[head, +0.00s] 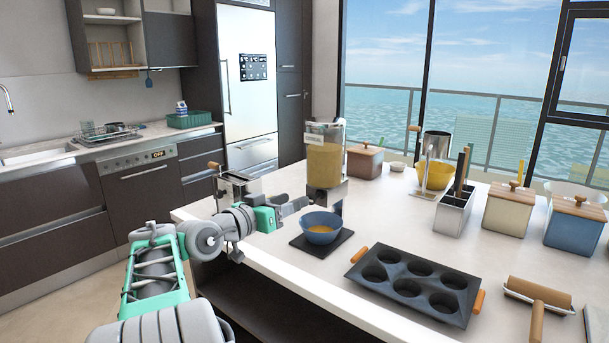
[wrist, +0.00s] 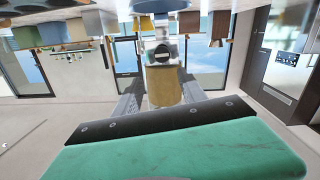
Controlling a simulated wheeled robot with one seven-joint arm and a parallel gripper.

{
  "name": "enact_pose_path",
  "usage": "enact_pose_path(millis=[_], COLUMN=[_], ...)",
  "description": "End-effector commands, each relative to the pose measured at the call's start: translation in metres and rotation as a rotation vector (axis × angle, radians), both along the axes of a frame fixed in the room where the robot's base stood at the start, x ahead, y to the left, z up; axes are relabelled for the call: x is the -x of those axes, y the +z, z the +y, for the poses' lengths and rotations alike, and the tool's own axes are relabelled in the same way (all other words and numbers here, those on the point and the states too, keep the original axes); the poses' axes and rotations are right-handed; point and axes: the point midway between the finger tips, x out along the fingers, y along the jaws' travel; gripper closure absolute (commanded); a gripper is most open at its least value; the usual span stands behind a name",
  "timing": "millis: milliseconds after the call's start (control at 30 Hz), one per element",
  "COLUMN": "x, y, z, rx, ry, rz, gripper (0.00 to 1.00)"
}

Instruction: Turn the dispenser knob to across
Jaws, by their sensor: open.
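The dispenser (head: 325,163) is a clear container of tan contents, upright on the island counter. In the wrist view, which is upside down, the dispenser (wrist: 165,88) stands straight ahead between my fingers. Its knob (wrist: 163,52) shows there as a small dark round with a pale bar that looks level. In the head view I cannot make out the knob. My gripper (head: 297,206) is open and empty, at the left side of the dispenser's base. It appears apart from the knob, though the exact gap is hard to tell.
A blue bowl (head: 321,236) with yellowish contents stands on a dark mat (head: 303,244) in front of the dispenser. A muffin tin (head: 412,286) lies to the right. A wooden-lidded box (head: 364,164) stands behind.

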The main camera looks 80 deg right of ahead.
Motion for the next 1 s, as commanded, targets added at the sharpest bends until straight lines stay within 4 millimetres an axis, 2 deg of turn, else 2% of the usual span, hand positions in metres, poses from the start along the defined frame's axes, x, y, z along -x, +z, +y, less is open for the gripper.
enact_pose_path(millis=[67,267,600,700,967,1000], x=[0.000,-0.001,0.023,0.026,0.028,0.028], y=[-0.033,-0.024,-0.024,-0.024,-0.024,-0.024], z=[0.001,-0.004,-0.059,-0.067,-0.070,-0.070], rx=[0.000,0.096,0.095,0.094,0.095,0.095], ry=[0.014,0.027,0.025,0.028,0.029,0.029], rz=[0.020,-0.086,-0.085,-0.085,-0.085,-0.085], gripper=[0.51,0.51,0.51,0.51,0.51,0.54])
